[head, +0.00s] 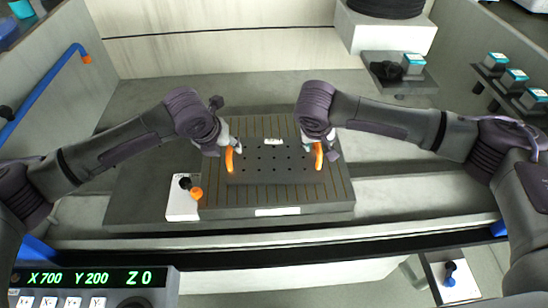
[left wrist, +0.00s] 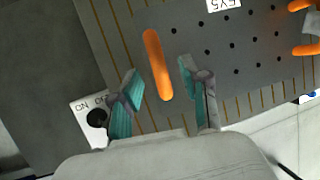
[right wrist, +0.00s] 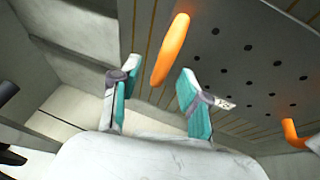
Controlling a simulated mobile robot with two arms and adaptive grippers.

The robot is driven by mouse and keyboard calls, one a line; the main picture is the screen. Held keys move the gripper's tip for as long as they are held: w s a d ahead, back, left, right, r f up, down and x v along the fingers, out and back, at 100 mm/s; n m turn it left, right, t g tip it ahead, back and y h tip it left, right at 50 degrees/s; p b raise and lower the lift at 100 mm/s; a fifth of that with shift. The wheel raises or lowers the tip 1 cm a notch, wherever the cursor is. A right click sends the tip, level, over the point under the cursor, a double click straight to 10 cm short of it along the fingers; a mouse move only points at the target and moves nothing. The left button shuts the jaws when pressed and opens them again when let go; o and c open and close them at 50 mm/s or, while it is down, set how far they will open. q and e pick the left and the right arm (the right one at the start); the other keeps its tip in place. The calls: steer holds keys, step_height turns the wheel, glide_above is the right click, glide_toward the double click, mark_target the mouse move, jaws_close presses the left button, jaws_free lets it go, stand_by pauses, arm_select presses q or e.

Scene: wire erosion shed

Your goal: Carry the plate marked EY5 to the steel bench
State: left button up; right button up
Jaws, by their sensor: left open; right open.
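The plate marked EY5 (head: 272,166) is a dark grey slab with rows of holes and a white label. It lies flat on a larger slotted bed (head: 335,190). Two upright orange handles stand on it, the left handle (head: 229,160) and the right handle (head: 319,157). My left gripper (left wrist: 162,75) is open, its teal fingers on either side of the left handle's line. My right gripper (right wrist: 154,78) is open at the right handle, which runs up between and beyond its fingertips. Contact cannot be told. I cannot identify the steel bench for certain.
A readout panel (head: 90,285) is at the front left. A blue pipe (head: 45,92) runs along the left wall. Shelves with teal-topped boxes (head: 515,78) are at the right.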

arm_select(q)
steer(key=shift+x, duration=1.3)
arm_select(e)
steer(key=shift+x, duration=1.3)
arm_select(q)
jaws_close()
arm_select(e)
jaws_close()
arm_select(q)
steer(key=shift+w+r, duration=0.15)
steer(key=shift+r, duration=0.2)
arm_select(e)
steer(key=shift+w+r, duration=0.2)
steer(key=shift+r, duration=0.1)
